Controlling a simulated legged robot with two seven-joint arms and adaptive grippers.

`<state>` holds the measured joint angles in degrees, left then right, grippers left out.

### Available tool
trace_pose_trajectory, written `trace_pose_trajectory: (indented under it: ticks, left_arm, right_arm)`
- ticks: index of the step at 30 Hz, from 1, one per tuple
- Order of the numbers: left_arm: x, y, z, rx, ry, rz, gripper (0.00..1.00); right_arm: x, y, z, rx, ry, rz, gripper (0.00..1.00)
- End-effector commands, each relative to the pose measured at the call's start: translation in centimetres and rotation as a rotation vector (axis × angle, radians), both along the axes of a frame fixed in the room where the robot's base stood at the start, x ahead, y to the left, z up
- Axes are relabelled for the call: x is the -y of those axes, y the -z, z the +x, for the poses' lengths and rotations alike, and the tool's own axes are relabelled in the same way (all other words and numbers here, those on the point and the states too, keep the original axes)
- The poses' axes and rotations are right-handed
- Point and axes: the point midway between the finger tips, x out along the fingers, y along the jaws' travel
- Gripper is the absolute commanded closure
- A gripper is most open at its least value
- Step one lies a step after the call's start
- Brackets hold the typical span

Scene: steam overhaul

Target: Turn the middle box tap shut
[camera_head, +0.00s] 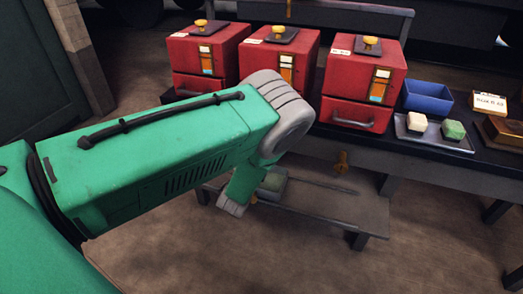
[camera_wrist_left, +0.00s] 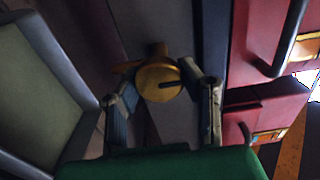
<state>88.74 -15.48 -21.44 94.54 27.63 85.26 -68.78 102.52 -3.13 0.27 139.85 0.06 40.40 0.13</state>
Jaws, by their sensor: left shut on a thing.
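Three red boxes stand in a row on the dark bench. The middle box (camera_head: 279,54) is partly covered by my green left arm. In the left wrist view, a round brass tap (camera_wrist_left: 159,80) with a dark bar on its face sits between the fingers of my left gripper (camera_wrist_left: 158,88). The fingers are closed on it from both sides. In the head view, my forearm hides this tap and the gripper's fingers. Another brass tap (camera_head: 341,161) hangs under the bench below the right box (camera_head: 364,83). My right gripper is not in view.
A low shelf (camera_head: 335,208) lies beneath the bench, with a tray (camera_head: 274,181) on it. Right of the boxes are a blue bin (camera_head: 428,97) and a tray with a cream block (camera_head: 417,122) and a green block (camera_head: 453,129). The floor in front is clear.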

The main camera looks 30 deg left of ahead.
Motion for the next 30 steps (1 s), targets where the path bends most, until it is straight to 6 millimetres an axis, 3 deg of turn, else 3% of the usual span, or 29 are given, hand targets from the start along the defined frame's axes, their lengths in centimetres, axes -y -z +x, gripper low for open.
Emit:
trace_pose_trajectory:
  ticks: [14, 15, 17, 26, 30]
  left_arm:
    - [0.46, 0.78, -0.34, -0.022, 0.007, 0.008, 0.96]
    - [0.46, 0.79, -0.35, -0.022, 0.007, 0.008, 0.64]
    - [0.44, 0.79, -0.34, -0.022, 0.007, 0.008, 0.45]
    - [0.21, 0.32, -0.25, -0.011, 0.003, 0.011, 0.45]
    - [0.43, 0.32, -1.15, -0.012, 0.002, 0.011, 0.45]
  right_arm:
    - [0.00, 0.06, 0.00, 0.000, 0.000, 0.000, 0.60]
    - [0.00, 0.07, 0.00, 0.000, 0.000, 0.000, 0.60]
    - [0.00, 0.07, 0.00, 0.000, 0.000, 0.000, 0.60]
    - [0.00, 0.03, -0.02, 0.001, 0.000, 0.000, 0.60]
    - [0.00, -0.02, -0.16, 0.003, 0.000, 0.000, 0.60]
